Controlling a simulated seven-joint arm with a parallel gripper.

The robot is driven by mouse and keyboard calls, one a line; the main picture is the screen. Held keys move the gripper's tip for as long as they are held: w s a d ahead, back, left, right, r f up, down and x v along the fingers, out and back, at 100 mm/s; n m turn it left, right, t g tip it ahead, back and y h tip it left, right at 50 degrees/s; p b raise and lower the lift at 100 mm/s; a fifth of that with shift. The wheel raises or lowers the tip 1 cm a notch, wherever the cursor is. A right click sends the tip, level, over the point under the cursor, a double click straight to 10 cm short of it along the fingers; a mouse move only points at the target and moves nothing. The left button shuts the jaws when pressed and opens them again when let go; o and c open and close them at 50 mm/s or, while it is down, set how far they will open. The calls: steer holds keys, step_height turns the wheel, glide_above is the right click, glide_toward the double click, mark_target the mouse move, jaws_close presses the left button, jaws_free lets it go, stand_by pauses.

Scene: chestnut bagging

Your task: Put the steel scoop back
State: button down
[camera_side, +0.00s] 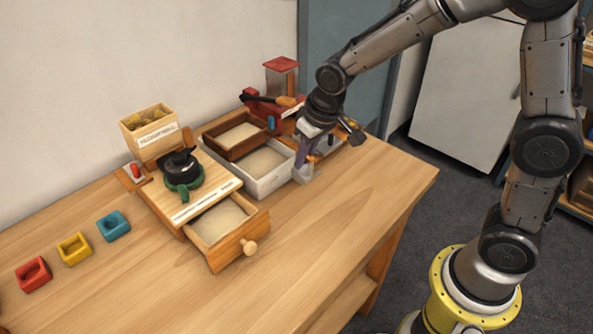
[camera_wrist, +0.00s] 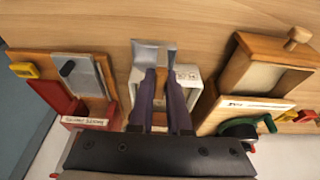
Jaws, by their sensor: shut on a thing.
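My gripper (camera_side: 302,162) is low over the right end of the bench, beside the white tray (camera_side: 262,188). Its dark purple fingers point down and are closed on the steel scoop (camera_side: 303,175). In the wrist view the scoop's bent grey metal (camera_wrist: 150,50) shows just beyond the fingertips (camera_wrist: 163,76). The white tray (camera_wrist: 192,72) is right beside and partly behind the fingers there. The fingers hide the scoop's grip, and I cannot tell whether the scoop touches the bench.
A brown tray (camera_side: 216,135) stands behind the white one. An open drawer (camera_side: 262,219) with a wooden knob lies to the left. A red dispenser (camera_side: 281,66) and a board with a grey plate (camera_wrist: 92,72) are close by. The bench front is clear.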

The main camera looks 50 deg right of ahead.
mark_target(297, 171)
steer(key=shift+x, duration=2.95)
steer(key=shift+w+a, duration=0.1)
steer(key=c, duration=0.9)
jaws_free()
steer(key=shift+f, duration=0.1)
